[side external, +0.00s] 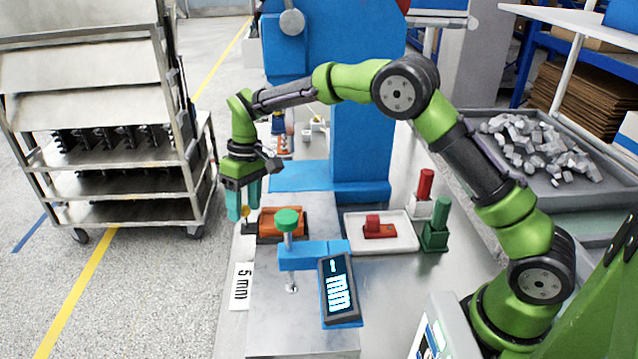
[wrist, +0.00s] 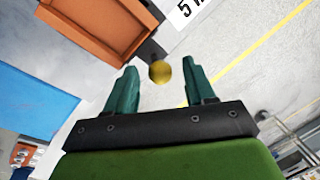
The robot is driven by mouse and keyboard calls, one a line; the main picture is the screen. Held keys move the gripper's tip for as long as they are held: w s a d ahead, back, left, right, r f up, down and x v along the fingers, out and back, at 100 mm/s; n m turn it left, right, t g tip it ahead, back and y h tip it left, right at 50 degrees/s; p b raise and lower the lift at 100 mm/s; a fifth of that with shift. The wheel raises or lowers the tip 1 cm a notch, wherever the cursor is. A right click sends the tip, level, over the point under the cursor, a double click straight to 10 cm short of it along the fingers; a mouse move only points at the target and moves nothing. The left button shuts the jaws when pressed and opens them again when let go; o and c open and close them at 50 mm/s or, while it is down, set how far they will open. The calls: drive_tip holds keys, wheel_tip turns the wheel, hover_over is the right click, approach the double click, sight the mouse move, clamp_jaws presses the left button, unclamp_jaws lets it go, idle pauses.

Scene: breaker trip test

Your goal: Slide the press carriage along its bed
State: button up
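The likely press carriage is an orange, open-topped block (side external: 288,224) on the metal bench, in front of the blue column. A brass-yellow knob (side external: 245,212) on a dark stem sticks out from its left side. In the wrist view the orange carriage (wrist: 95,25) is at the top left, and the knob (wrist: 160,72) shows between my fingertips. My gripper (side external: 244,212) points down at the knob, its teal fingers apart. The wrist view shows a gap on each side of the knob, so the open gripper (wrist: 160,75) holds nothing. The bed under the carriage is mostly hidden.
A blue clamp with a green knob (side external: 287,219) and a display (side external: 339,289) stand in front of the carriage. A white tray (side external: 398,242) with a red part, and red and green cylinders (side external: 436,230), are to the right. A metal rack (side external: 110,150) stands left.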

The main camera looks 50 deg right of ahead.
drive_tip(key=d+r, duration=0.3)
drive_tip(key=r, duration=1.3)
drive_tip(key=shift+w+r, duration=0.25)
drive_tip(key=shift+w, duration=0.05)
drive_tip(key=s+d+m+t, duration=0.1)
drive_tip(key=s+m+t, duration=0.1)
drive_tip(key=s, duration=0.7)
drive_tip(key=s+d+f+m+t, duration=0.1)
drive_tip(key=s+d+m+t, duration=0.1)
drive_tip(key=s, duration=0.8)
drive_tip(key=s+d+m+t, duration=0.2)
drive_tip(key=s+t, duration=0.1)
drive_tip(key=s, duration=0.7)
drive_tip(key=shift+d+f+t, duration=0.25)
drive_tip(key=shift+f+t, duration=0.05)
drive_tip(key=shift+f, duration=0.1)
